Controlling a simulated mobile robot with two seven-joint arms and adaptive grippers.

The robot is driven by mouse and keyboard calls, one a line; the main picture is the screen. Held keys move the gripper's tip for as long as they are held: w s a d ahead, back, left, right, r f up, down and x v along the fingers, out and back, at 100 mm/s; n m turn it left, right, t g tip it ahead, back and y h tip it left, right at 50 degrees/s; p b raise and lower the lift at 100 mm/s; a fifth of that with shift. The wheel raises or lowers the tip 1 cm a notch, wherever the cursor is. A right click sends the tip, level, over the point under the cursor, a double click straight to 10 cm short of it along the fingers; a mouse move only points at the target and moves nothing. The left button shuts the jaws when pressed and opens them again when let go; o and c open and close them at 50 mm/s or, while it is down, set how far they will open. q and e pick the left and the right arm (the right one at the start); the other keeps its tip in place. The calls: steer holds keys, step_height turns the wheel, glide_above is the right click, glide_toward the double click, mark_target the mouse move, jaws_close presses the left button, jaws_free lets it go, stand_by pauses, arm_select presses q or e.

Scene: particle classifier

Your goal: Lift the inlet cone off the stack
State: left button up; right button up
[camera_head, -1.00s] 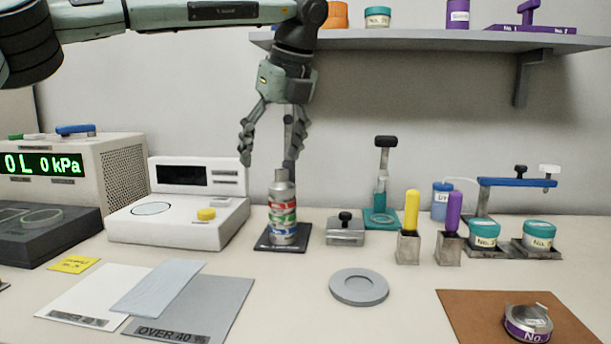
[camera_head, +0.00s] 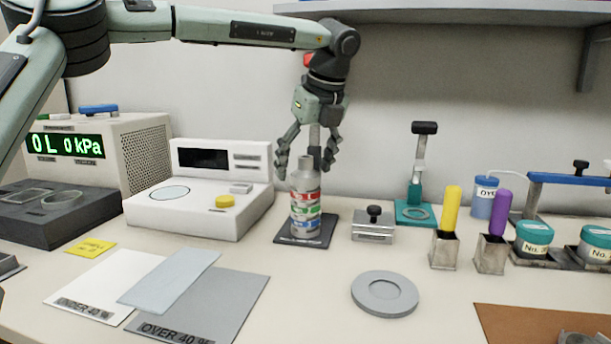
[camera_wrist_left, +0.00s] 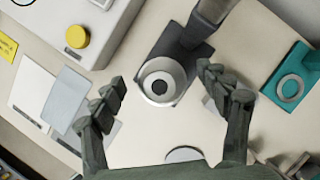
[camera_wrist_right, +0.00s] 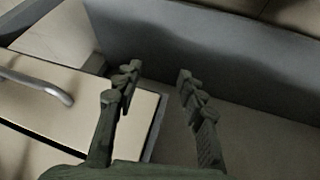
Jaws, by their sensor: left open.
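The stack (camera_head: 305,208) stands upright on a dark square base plate (camera_head: 322,236), with red, green and blue bands on its grey body. The grey inlet cone (camera_head: 306,176) sits on top of it. My left gripper (camera_head: 309,168) is open above the stack, with its fingers hanging down around the cone's top in the head view. In the left wrist view the cone (camera_wrist_left: 163,80) appears from above as a pale ring with a dark hole, between the spread fingertips. My right gripper (camera_wrist_right: 157,83) is open and empty, seen only in its own wrist view, away from the stack.
A white instrument (camera_head: 205,190) with a yellow knob stands left of the stack. A metal block (camera_head: 374,226) with a black knob stands close on the right. A grey ring dish (camera_head: 384,293) lies in front. In the right wrist view is a drawer-like panel with a handle (camera_wrist_right: 50,88).

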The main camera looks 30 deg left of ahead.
arm_select(q)
steer(key=c, duration=1.3)
steer(key=shift+c, duration=0.5)
steer(key=shift+r, duration=0.1)
